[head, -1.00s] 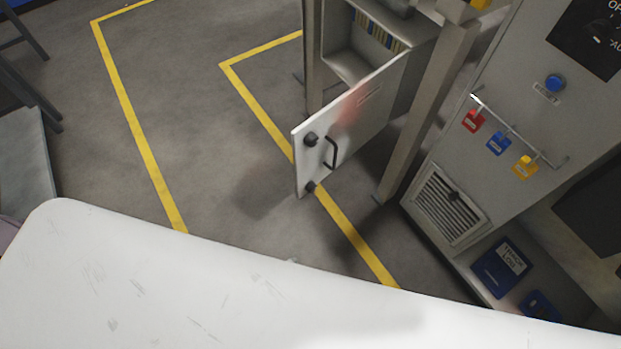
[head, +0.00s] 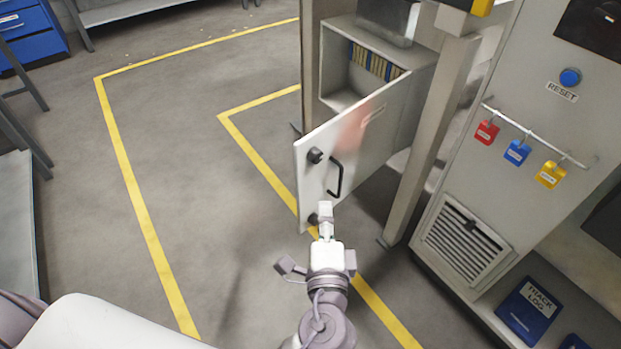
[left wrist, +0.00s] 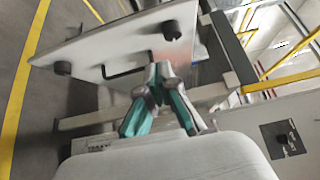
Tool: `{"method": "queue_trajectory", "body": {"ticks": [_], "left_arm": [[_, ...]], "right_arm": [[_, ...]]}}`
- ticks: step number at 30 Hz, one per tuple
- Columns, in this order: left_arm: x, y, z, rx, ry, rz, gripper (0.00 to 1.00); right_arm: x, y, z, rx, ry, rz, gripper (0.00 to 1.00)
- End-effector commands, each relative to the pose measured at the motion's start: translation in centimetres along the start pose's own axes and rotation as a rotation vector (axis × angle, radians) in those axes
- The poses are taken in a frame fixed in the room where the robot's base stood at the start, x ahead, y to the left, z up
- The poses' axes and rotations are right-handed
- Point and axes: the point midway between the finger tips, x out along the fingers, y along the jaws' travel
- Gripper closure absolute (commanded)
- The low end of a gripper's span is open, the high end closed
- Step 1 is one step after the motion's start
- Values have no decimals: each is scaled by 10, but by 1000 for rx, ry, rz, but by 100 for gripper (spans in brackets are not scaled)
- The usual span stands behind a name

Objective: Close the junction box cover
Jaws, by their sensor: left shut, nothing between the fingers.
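The junction box (head: 418,88) is mounted between posts with its front open and coloured terminal strips inside. Its pale cover (head: 370,142) stands swung wide open, with a dark handle (head: 335,180), two dark knobs and a reddish patch. My left gripper (head: 325,208) is shut and empty, overlapping the cover's lower free corner in the head view. In the left wrist view, the cover (left wrist: 130,42) lies ahead, and the shut fingertips (left wrist: 159,70) appear close to one end of the handle (left wrist: 122,73). I cannot tell whether they touch. My right gripper is not in view.
A grey cabinet (head: 455,195) on the right carries a blue reset button (head: 570,77), hanging red, blue and yellow tags and a vent. A slanted post (head: 430,135) stands between it and the box. Floor left of the cover is clear, with yellow lines.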

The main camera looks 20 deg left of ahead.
Motion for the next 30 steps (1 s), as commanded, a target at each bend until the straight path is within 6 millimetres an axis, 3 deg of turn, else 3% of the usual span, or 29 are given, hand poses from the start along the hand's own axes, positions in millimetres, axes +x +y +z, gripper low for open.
{"method": "queue_trajectory", "body": {"ticks": [9, 12, 19, 30], "left_arm": [[69, 0, 0, -1, 0, -2, 100], [79, 0, 14, 3, 0, -1, 100], [92, 1, 27, 0, 2, 1, 100], [93, 1, 28, -1, 3, 2, 100]], "right_arm": [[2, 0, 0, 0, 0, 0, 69], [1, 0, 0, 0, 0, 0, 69], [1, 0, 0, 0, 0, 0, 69], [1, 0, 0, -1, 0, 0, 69]]}}
